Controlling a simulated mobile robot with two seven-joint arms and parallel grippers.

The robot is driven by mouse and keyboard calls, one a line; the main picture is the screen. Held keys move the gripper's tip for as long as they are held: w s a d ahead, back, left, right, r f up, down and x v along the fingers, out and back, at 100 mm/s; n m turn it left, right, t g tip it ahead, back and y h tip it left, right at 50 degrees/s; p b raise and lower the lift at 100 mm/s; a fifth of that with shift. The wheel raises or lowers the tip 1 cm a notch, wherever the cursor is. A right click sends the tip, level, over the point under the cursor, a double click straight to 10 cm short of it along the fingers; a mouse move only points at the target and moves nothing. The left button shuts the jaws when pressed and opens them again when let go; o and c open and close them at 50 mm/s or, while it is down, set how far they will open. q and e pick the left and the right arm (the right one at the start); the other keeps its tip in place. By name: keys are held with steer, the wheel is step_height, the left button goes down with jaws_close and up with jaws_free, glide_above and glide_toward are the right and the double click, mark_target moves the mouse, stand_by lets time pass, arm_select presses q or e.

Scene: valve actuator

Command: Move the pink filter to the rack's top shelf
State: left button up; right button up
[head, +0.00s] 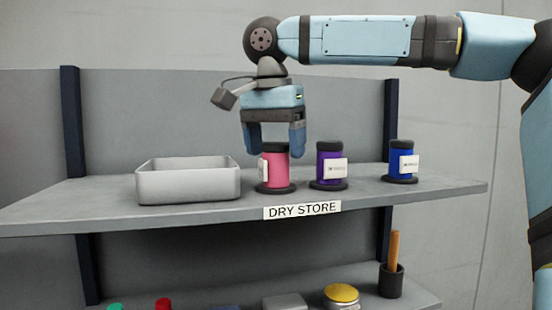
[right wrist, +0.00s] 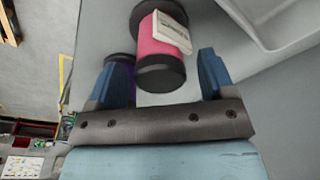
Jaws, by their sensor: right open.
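The pink filter (head: 277,170), a pink cylinder with black ends and a white label, stands upright on the rack's top shelf (head: 400,200), beside a grey tray. In the right wrist view the pink filter (right wrist: 160,42) lies ahead of and between the finger lines. My right gripper (head: 273,148) is open and points down over the filter's top, its fingers at about the height of the upper end. The right gripper (right wrist: 166,78) shows no grip on the filter. My left gripper is not in view.
A grey open tray (head: 188,187) stands just left of the filter. A purple filter (head: 329,168) stands close on its right, and a blue filter (head: 403,163) farther right. A lower shelf (head: 415,297) holds a black cup (head: 391,282) and several other items.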

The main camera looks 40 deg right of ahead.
steer(key=r, duration=0.3)
steer(key=a+r, duration=0.1)
steer(key=r, duration=0.5)
steer(key=shift+s+a+r+b, duration=0.25)
steer(key=shift+a+r+b, duration=0.05)
steer(key=shift+b, duration=0.05)
steer(key=shift+f, duration=0.1)
